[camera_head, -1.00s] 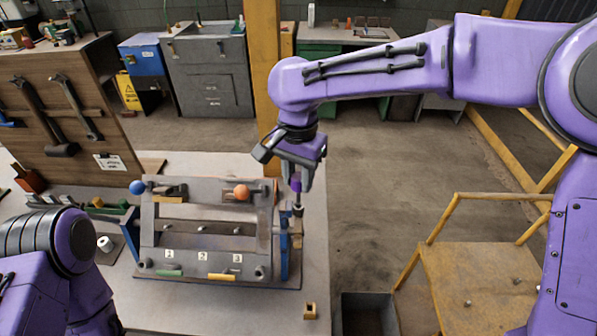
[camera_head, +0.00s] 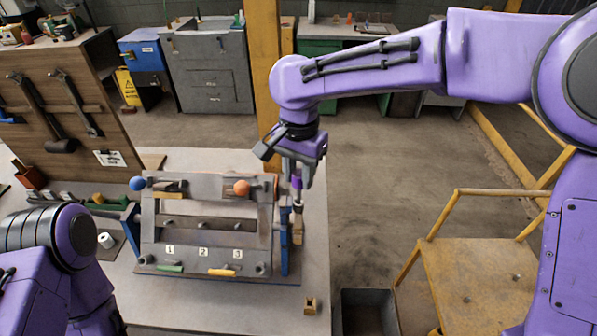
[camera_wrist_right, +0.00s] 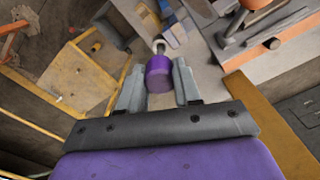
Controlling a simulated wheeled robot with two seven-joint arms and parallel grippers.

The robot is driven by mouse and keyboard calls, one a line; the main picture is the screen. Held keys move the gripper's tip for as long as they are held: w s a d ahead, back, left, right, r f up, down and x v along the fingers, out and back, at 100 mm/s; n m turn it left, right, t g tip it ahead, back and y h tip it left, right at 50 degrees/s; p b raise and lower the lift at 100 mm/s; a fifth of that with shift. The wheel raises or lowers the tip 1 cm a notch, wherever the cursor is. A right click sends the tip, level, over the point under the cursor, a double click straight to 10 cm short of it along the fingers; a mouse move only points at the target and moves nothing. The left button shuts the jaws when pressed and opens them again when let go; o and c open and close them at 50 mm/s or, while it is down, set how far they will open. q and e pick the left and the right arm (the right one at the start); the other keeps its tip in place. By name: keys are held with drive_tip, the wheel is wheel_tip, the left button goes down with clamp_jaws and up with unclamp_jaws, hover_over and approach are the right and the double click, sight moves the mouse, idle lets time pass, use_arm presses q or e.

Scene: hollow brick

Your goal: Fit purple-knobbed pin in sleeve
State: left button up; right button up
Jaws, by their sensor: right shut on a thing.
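My right gripper (camera_head: 299,180) points down and is shut on the purple-knobbed pin (camera_head: 297,184). In the right wrist view the purple knob (camera_wrist_right: 159,76) sits between the two fingers. The pin's lower part is grey and hangs beside the right end of the grey fixture (camera_head: 205,254). A small tan upright piece (camera_head: 298,231) stands below it, and I cannot tell whether the pin touches it. A pale ring-like part (camera_wrist_right: 158,46) shows just past the knob in the wrist view. I cannot make out the sleeve for certain. My left gripper is out of the frame.
The fixture carries a blue ball knob (camera_head: 137,184), an orange ball knob (camera_head: 241,188) and numbered labels. A small tan block (camera_head: 310,306) lies near the table's front right. A grey bin (camera_head: 368,312) and a yellow-framed stand (camera_head: 480,280) are to the right.

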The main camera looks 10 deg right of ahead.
sight(299, 199)
drive_tip(key=shift+f+b, duration=0.8)
drive_tip(key=shift+f, duration=1.9)
idle(0.5)
drive_tip(key=o, duration=1.1)
drive_tip(key=shift+o, duration=0.2)
wheel_tip(299, 199, up, 10)
drive_tip(key=shift+r+b, duration=0.25)
drive_tip(key=shift+b, duration=0.2)
